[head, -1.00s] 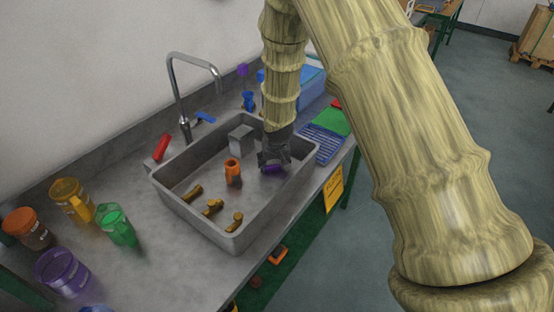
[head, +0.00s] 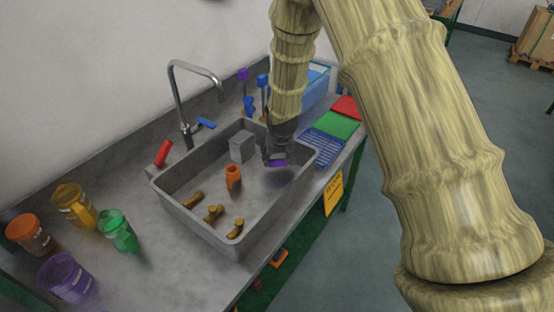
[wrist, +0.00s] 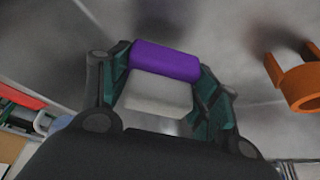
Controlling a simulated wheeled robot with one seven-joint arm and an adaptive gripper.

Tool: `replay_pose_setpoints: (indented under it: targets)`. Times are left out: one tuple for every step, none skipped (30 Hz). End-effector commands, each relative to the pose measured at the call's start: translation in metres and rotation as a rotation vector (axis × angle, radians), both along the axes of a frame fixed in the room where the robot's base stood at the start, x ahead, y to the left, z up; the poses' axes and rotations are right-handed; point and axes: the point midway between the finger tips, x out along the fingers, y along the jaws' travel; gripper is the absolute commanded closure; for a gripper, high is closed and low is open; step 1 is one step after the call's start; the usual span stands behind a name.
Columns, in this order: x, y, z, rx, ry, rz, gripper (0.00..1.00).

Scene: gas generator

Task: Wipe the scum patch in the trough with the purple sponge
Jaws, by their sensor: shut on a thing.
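My gripper (head: 277,158) is inside the trough (head: 205,227), near its right end. It is shut on the purple sponge (head: 279,163), which shows at its lower end in the head view. In the wrist view the purple sponge (wrist: 166,60) sits between the two green fingers, with a pale block on the near side of it. The sponge appears to be above the trough floor, with a dark area below it. I cannot tell whether that dark area is shadow or the scum patch. No clear scum patch shows.
An orange cup-like piece (head: 233,177) stands in the trough, left of my gripper, and a grey block (head: 242,147) stands behind it. Several brown pieces (head: 214,213) lie near the front left. The tap (head: 185,105) rises behind the trough. A blue rack (head: 323,147) is to the right.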

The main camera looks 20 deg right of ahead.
Motion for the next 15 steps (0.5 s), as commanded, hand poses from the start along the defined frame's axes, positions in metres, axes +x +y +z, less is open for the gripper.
replay_pose_setpoints:
  targets:
    - [0.000,0.000,0.008,0.000,-0.001,-0.001,0.68]
    - [0.000,0.000,0.011,0.000,0.000,-0.001,0.68]
    - [0.000,0.000,0.014,0.001,0.000,-0.002,0.68]
    - [0.000,0.000,0.017,0.001,0.000,-0.002,0.68]
    - [0.000,0.000,0.020,0.001,0.000,-0.002,0.68]
    - [0.000,0.000,0.023,0.001,0.000,-0.002,0.68]
    - [0.000,0.000,0.026,0.001,0.001,-0.002,0.68]
    - [0.000,0.000,0.029,0.001,0.001,-0.002,0.68]
    - [0.000,0.000,0.032,0.000,0.000,-0.001,0.68]
    - [0.000,0.000,0.035,0.000,0.000,-0.001,0.68]
    - [0.000,0.000,0.038,0.000,0.000,-0.001,0.68]
    - [0.000,0.000,0.041,0.000,0.000,-0.001,0.68]
    - [0.000,0.000,0.042,0.000,0.000,-0.001,0.68]
    - [0.000,0.000,0.044,0.000,0.000,0.000,0.68]
    - [0.000,0.000,0.045,0.000,0.000,0.000,0.68]
